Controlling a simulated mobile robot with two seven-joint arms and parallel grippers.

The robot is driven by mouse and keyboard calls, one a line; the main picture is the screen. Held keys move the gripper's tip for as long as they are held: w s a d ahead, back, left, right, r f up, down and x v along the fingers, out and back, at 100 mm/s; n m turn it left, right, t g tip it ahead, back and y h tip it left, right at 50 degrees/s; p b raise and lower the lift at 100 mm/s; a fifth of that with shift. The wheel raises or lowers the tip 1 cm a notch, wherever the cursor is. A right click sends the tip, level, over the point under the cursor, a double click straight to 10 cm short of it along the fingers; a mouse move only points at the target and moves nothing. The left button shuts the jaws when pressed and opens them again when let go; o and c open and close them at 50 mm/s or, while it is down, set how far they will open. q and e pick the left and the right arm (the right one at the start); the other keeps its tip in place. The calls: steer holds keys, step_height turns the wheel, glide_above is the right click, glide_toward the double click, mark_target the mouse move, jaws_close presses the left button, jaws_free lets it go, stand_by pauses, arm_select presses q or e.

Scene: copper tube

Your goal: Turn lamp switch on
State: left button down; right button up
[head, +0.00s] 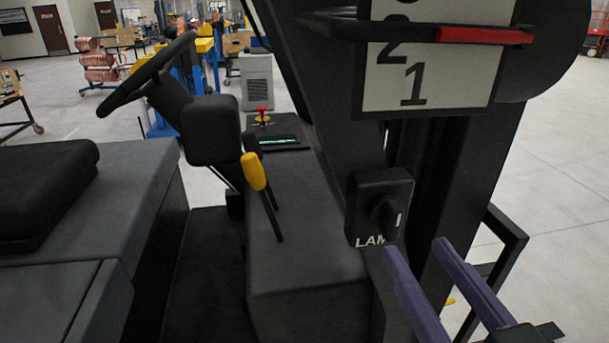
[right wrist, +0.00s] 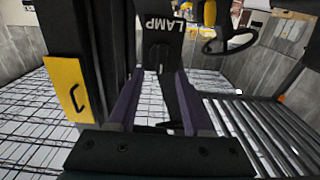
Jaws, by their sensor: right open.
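The lamp switch (head: 386,214) is a black rotary knob with a white mark on a black box (head: 362,190), with a partly covered "LAMP" label below it. In the right wrist view the lamp box (right wrist: 158,40) shows upside down at the top, its label readable; I cannot make out the knob there. My right gripper (head: 415,246) has two purple fingers, spread apart with nothing between them. Its tips are just below and to the right of the knob, apparently not gripping it. The fingers also show in the right wrist view (right wrist: 155,82). My left gripper is not in view.
A dark post stands right of the switch, below a white number panel (head: 430,75) with a red pointer. A yellow-handled lever (head: 254,172), steering wheel (head: 147,75) and seat (head: 45,190) are to the left. A yellow plate (right wrist: 69,88) shows left in the wrist view.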

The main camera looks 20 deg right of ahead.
mark_target(397, 225)
steer(key=shift+p+x, duration=0.55)
steer(key=shift+x, duration=1.75)
steer(key=shift+a, duration=0.1)
jaws_close()
